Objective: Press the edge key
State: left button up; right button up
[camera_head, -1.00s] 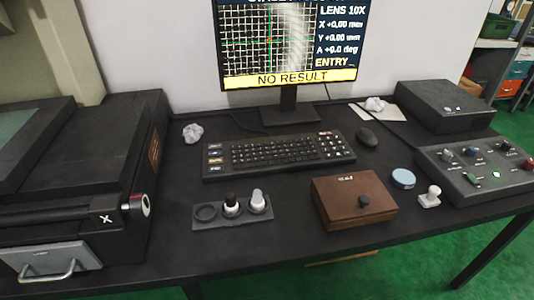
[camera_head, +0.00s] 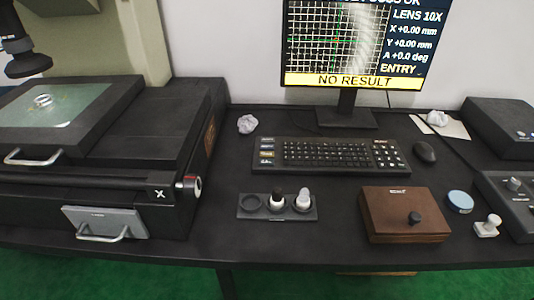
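A black keyboard (camera_head: 330,156) lies on the dark table in front of the monitor. At its left end is a column of labelled keys (camera_head: 266,153), one of them yellowish; their lettering is too small to read, so I cannot tell which is the edge key. The monitor (camera_head: 352,45) shows a grid picture, a yellow "NO RESULT" bar and X, Y and A readings. Neither of my grippers shows in the head view.
A measuring machine with a glass stage (camera_head: 55,104) fills the left. A holder with lenses (camera_head: 250,214), a brown box (camera_head: 404,224), a blue disc (camera_head: 460,200), a mouse (camera_head: 425,152), crumpled paper (camera_head: 247,124) and a control box (camera_head: 511,199) are on the table.

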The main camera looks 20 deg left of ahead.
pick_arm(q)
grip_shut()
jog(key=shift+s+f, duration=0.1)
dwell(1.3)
